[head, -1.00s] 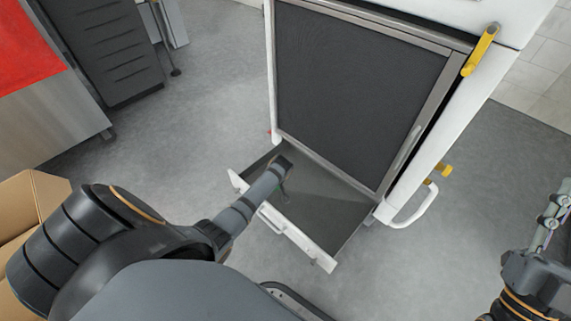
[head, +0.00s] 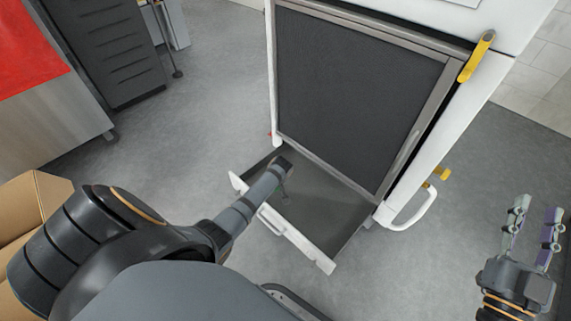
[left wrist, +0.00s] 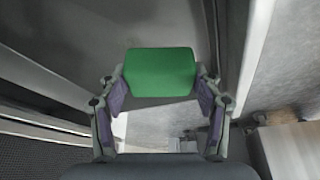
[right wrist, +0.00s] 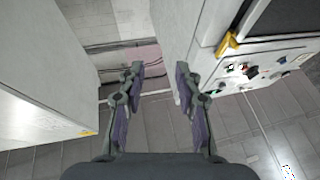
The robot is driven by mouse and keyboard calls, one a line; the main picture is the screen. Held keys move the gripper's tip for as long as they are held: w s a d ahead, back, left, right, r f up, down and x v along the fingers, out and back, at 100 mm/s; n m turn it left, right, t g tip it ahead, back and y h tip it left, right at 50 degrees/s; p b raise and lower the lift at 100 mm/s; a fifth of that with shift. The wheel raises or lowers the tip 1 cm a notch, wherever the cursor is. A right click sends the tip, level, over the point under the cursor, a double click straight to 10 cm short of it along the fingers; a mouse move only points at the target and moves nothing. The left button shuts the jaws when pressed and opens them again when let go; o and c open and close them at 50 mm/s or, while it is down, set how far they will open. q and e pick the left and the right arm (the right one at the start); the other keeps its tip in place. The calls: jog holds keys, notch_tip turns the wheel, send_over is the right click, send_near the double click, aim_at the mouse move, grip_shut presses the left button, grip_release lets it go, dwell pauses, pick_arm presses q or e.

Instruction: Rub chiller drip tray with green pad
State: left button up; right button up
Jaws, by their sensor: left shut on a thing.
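The chiller drip tray (head: 336,212) is a grey, shallow tray with a white front, pulled out at the foot of the chiller. My left gripper (head: 286,182) reaches down over the left part of the tray. In the left wrist view it is shut on the green pad (left wrist: 160,72), a block held between both fingertips. In the head view the pad is mostly hidden by my left arm; whether it touches the tray is unclear. My right gripper (head: 535,225) is open and empty, off to the right of the chiller; its spread fingers show in the right wrist view (right wrist: 156,78).
The chiller (head: 360,95) stands behind the tray, with a white handle (head: 412,218) and yellow levers (head: 477,57) on its right side. A cardboard box (head: 40,200) is at the left edge. A dark cabinet (head: 110,50) stands at the back left. The floor between is clear.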

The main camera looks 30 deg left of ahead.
notch_tip(320, 180, down, 16)
jog(key=g+p, duration=0.1)
jog(key=g, duration=0.6)
jog(key=shift+s+m+h+p, duration=0.25)
jog(key=shift+m+h+p, duration=0.05)
